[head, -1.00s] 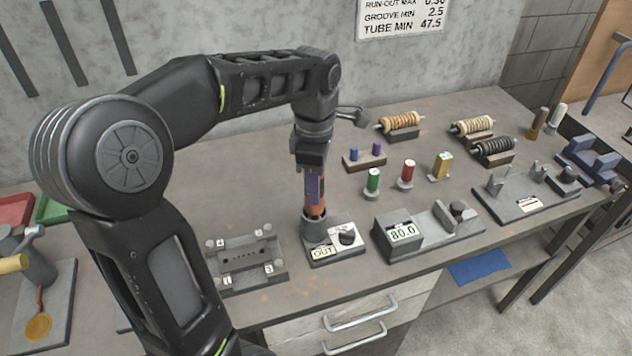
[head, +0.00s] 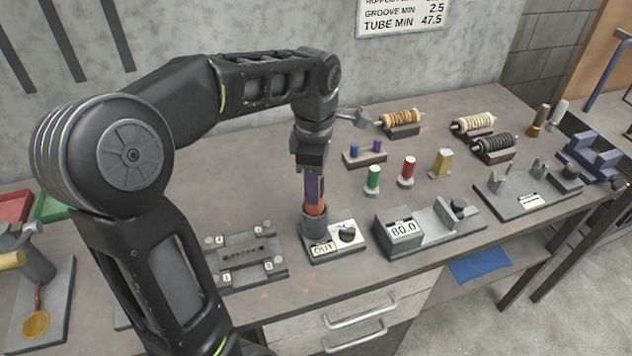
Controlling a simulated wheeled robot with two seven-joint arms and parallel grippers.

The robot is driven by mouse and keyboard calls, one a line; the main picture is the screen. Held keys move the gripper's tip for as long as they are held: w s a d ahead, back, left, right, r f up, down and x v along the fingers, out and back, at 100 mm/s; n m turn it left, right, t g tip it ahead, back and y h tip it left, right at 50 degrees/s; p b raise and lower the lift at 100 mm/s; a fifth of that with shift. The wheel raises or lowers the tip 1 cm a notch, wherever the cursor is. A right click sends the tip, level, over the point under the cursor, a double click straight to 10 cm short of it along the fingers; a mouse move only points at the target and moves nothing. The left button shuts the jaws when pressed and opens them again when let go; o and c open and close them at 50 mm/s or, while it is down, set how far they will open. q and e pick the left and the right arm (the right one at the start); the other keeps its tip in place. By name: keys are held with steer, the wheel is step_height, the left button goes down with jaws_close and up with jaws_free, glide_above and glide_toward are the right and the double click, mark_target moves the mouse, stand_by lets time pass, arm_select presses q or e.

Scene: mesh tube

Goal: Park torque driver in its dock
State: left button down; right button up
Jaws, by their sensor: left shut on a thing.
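The torque driver (head: 315,188) has a purple upper body and an orange band. It stands about upright, with its lower end hidden in a round grey cup, the dock (head: 314,226). The cup sits on a base with an "OUT" label and a black knob. My left gripper (head: 313,172) is shut on the top of the driver, above the cup. Whether the driver is fully seated cannot be told. My right gripper is not in view.
A grey block reading "80.0" (head: 403,236) stands right of the dock. A grey numbered plate (head: 245,258) lies to its left. Behind are a wooden block with blue and purple pegs (head: 365,157) and green (head: 373,180) and red (head: 407,172) cylinders.

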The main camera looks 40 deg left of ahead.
arm_select(q)
steer(key=shift+f+b, duration=0.6)
steer(key=shift+f, duration=0.15)
stand_by(0.6)
steer(key=c, duration=0.8)
jaws_free()
steer(key=shift+r, duration=0.45)
steer(key=shift+r+p, duration=0.65)
steer(key=shift+r, duration=2.85)
steer(key=shift+f, duration=0.1)
